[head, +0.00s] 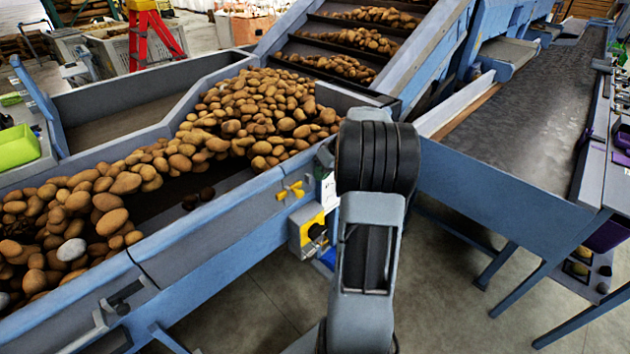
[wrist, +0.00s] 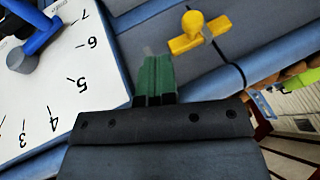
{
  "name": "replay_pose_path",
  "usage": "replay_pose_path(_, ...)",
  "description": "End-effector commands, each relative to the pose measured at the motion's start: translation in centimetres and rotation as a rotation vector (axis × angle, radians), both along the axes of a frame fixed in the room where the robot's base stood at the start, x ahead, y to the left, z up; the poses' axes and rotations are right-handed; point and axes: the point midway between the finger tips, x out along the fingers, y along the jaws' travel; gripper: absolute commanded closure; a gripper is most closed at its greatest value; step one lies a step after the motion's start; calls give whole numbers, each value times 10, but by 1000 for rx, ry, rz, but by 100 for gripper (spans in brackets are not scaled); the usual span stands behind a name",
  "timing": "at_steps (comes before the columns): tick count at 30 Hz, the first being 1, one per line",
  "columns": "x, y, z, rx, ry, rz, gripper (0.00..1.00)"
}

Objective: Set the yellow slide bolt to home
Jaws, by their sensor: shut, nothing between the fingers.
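The yellow slide bolt appears to be the yellow T-shaped piece on the blue-grey side wall of the potato trough (head: 291,190). It also shows at the top of the wrist view (wrist: 200,34), with a thin dark line on the panel beside it. My gripper (wrist: 154,72), with green fingers, is shut and empty. In the wrist view its tips lie below and left of the yellow piece, with a visible gap between them. In the head view my arm hides the gripper.
A white scale plate (wrist: 50,85) with numbers and a blue lever (wrist: 38,35) are left of my fingers. Potatoes (head: 250,115) fill the trough. A conveyor (head: 530,110) stands at right.

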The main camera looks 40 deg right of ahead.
Motion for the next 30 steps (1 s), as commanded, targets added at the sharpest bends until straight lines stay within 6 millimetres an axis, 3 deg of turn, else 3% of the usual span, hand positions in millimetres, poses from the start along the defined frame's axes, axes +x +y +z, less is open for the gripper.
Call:
replay_pose_path(6, -14, -15, 37, -4, -3, -2, 100)
replay_pose_path(12, -24, -25, 60, -3, -2, -1, 100)
replay_pose_path(19, -28, -29, 72, -2, -1, -1, 100)
replay_pose_path(30, -29, -29, 73, -1, -1, -1, 100)
